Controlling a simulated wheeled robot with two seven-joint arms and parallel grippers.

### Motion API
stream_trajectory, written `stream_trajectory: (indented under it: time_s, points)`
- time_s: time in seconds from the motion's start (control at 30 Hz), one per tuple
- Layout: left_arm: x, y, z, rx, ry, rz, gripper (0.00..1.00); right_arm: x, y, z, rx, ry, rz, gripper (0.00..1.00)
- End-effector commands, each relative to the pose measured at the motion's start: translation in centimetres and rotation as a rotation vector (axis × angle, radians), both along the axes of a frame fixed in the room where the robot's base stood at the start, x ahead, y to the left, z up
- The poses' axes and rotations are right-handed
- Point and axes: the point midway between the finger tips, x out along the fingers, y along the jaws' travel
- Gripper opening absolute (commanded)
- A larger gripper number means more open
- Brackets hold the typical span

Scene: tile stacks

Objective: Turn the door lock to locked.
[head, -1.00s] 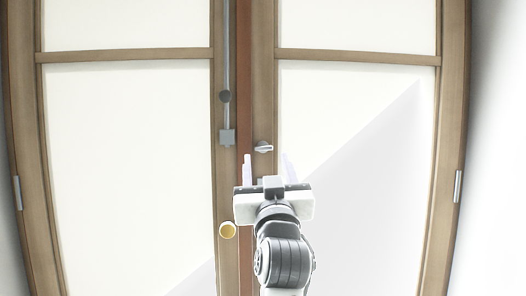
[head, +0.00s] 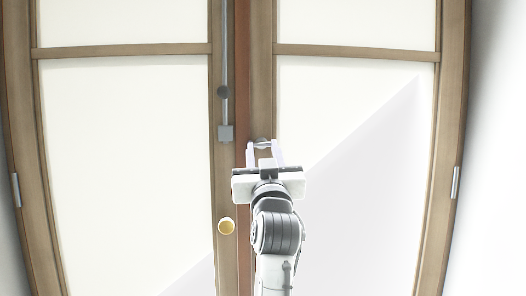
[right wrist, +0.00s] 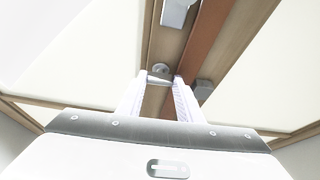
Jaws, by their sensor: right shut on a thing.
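The door lock is a small grey thumb-turn (head: 262,141) on the inner wooden stile of the right door. Its small bar lies roughly level across the stile. My right gripper (head: 264,146) reaches up to it from below, its two pale fingers on either side of the turn. In the right wrist view the lock's round base (right wrist: 161,70) shows just beyond the fingertips, and the gripper (right wrist: 160,80) is shut on the level bar. The fingers hide the ends of the bar. My left gripper is in neither view.

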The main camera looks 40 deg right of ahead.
Motion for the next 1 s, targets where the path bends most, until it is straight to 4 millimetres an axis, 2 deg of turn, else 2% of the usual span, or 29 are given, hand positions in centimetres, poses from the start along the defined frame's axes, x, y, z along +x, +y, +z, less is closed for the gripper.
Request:
stream_trajectory:
  time_s: [0.13, 0.37, 0.4, 0.5, 0.83, 1.0]
  points:
    - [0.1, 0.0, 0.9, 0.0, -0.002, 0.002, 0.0, 0.1, 0.0, 0.1, 0.041, -0.031, 0.001, 0.1]
    - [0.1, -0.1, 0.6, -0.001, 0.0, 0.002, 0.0, 0.0, 0.0, 0.0, 0.046, -0.037, -0.001, 0.1]
    - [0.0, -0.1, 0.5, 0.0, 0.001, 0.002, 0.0, 0.0, 0.0, 0.0, 0.046, -0.037, -0.001, 0.36]
    - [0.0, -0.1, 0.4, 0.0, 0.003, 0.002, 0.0, 0.0, 0.0, 0.0, 0.045, -0.036, 0.0, 0.52]
    - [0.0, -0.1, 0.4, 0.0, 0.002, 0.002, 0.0, -0.1, 0.2, -0.2, 0.044, -0.036, 0.001, 0.52]
    - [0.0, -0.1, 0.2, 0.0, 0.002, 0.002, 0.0, -1.7, 1.6, -1.1, 0.045, -0.036, 0.002, 0.52]
